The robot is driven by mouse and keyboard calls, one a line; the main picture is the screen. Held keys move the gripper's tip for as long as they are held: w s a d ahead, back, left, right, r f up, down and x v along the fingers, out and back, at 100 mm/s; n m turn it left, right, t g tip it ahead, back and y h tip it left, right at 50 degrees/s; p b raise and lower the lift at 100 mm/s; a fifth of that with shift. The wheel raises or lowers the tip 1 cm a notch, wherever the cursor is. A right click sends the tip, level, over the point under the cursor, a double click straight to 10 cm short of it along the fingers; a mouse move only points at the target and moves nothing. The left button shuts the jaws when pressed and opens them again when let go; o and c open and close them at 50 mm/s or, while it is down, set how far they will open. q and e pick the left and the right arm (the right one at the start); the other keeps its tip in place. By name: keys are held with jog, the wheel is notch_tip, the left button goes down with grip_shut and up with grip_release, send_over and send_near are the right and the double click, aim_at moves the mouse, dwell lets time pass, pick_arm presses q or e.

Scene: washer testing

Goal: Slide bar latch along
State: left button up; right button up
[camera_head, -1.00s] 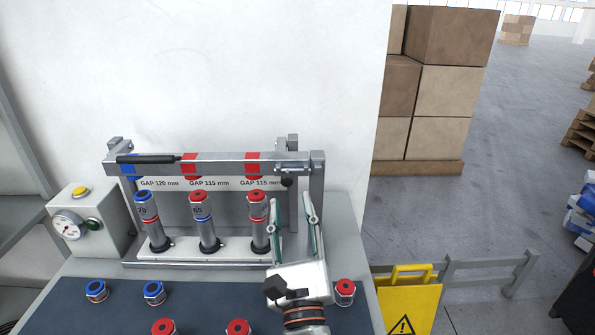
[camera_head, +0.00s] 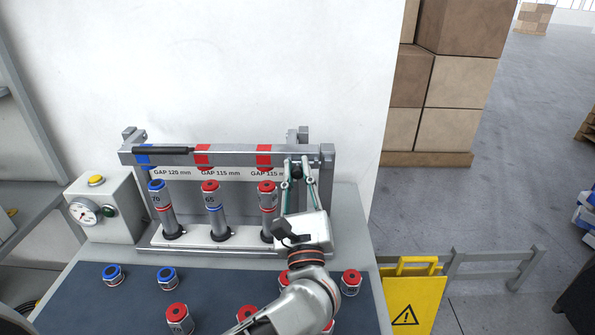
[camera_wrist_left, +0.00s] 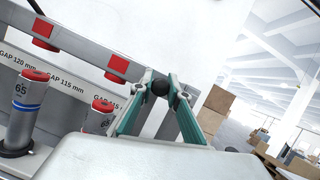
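The grey bar latch (camera_head: 222,157) spans the top of the test rack, with a black handle (camera_head: 163,151) at its left and red and blue blocks along it. A dark round knob (camera_head: 297,171) sits under its right end; it also shows in the left wrist view (camera_wrist_left: 161,87). My left gripper (camera_head: 297,168) reaches up from below at the right end of the rack. Its green-edged fingertips (camera_wrist_left: 161,80) have closed in on both sides of the knob and appear to touch it. My right gripper is not in view.
Three capped cylinders stand in the rack (camera_head: 222,248), the rightmost (camera_head: 267,205) close beside my left gripper. A gauge box (camera_head: 100,208) stands left. A white wall is behind.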

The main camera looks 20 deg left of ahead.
pick_arm(q)
jog(key=shift+w+d+f+b, duration=0.1)
jog(key=shift+w+d+b, duration=0.1)
jog(key=shift+d+b, duration=0.35)
jog(key=shift+w+d+b, duration=0.2)
jog(key=shift+d, duration=0.6)
grip_shut()
jog(key=o, duration=0.8)
grip_release()
jog(key=shift+o, duration=0.5)
jog(key=shift+d, duration=0.1)
jog(key=v, duration=1.2)
